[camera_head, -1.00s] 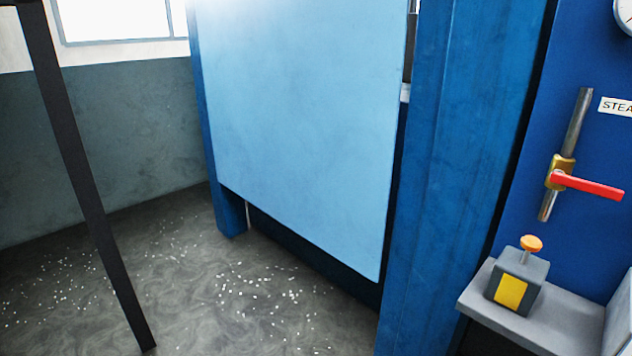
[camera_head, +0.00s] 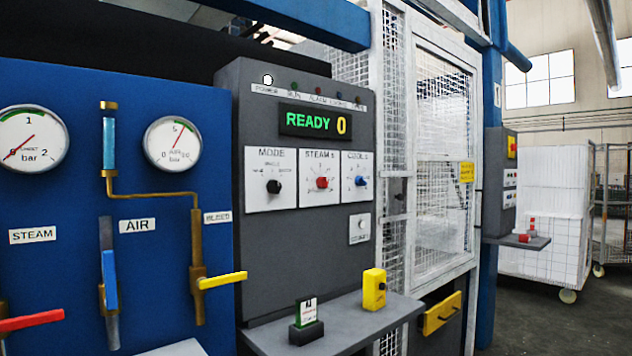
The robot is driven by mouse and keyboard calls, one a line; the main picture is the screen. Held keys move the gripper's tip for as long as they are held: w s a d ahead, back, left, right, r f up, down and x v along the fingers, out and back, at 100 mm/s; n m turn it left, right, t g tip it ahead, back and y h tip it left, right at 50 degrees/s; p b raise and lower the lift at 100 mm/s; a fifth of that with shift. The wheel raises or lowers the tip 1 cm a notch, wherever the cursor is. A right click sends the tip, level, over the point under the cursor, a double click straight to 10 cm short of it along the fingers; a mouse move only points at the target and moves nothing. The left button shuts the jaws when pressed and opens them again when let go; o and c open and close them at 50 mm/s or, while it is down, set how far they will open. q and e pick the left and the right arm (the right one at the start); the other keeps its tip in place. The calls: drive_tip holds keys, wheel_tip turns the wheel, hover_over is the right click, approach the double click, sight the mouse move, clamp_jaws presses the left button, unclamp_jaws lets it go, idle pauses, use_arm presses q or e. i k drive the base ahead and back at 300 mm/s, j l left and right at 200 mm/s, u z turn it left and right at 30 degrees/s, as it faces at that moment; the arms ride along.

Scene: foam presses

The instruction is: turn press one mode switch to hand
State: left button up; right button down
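The press control panel (camera_head: 262,240) is a dark grey cabinet in the middle of the head view. Its mode switch (camera_head: 274,187) is a black knob on a white plate labelled MODE, at the left of a row of three knobs. The knob's exact pointer position is too small to read. A display (camera_head: 314,122) above it shows READY and 0 in lit characters. Neither of my grippers is in the view.
A red steam knob (camera_head: 322,183) and a blue knob (camera_head: 361,181) sit right of the mode switch. A shelf (camera_head: 345,325) below juts out with a yellow box (camera_head: 374,289). Valve handles, including a yellow one (camera_head: 222,280), project at left. A mesh gate (camera_head: 443,150) stands right.

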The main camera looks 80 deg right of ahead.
sight(274, 187)
drive_tip(key=k+l+z, duration=0.1)
drive_tip(key=z, duration=2.1)
drive_tip(key=i+l, duration=0.2)
